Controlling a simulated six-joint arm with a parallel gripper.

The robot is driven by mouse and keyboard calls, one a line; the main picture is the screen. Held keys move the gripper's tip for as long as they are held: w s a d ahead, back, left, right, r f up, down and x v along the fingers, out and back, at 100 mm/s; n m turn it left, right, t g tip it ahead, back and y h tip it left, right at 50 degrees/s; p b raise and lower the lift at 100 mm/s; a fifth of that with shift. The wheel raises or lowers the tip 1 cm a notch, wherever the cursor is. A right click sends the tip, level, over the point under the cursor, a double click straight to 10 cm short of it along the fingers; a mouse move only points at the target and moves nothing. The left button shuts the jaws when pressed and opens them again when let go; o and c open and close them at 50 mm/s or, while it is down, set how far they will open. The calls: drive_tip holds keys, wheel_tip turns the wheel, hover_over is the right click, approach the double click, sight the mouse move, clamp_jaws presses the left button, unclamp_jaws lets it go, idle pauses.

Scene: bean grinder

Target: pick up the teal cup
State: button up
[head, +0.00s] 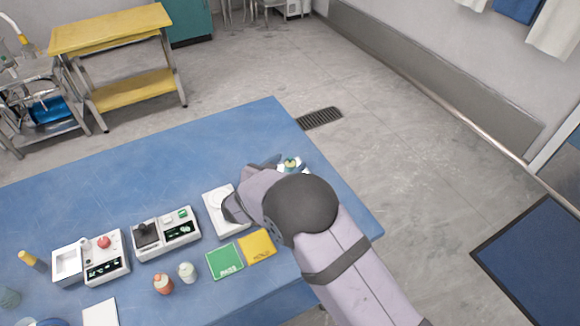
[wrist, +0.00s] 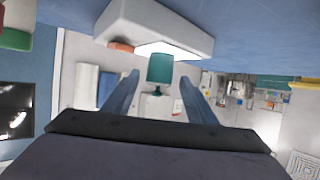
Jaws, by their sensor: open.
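The teal cup (wrist: 160,68) shows in the wrist view, in the gap between my two fingers and against a white block (wrist: 155,30). My gripper (wrist: 160,80) is open, one finger on each side of the cup in the picture. I cannot tell whether the cup is fully between the fingers or a little beyond them, and I see no contact. In the head view, my gripper (head: 248,188) is low over the right part of the blue table, next to a white flat device (head: 222,222). My arm hides much of that area.
Two white button devices (head: 103,262) (head: 166,234) stand to the left on the blue table (head: 130,180). A green card (head: 224,262), a yellow card (head: 257,246) and two small bottles (head: 163,284) (head: 187,272) lie nearer. The table's back is clear.

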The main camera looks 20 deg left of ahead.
sight(294, 159)
drive_tip(key=p+x, duration=0.1)
drive_tip(key=x, duration=0.3)
drive_tip(key=shift+d+r, duration=0.1)
drive_tip(key=shift+w+f+p, duration=0.25)
drive_tip(key=shift+w+p, duration=0.1)
drive_tip(key=shift+w, duration=0.15)
drive_tip(key=shift+c, duration=0.4)
clamp_jaws()
drive_tip(key=shift+r, duration=0.1)
wheel_tip(294, 159, up, 10)
drive_tip(key=b, duration=0.1)
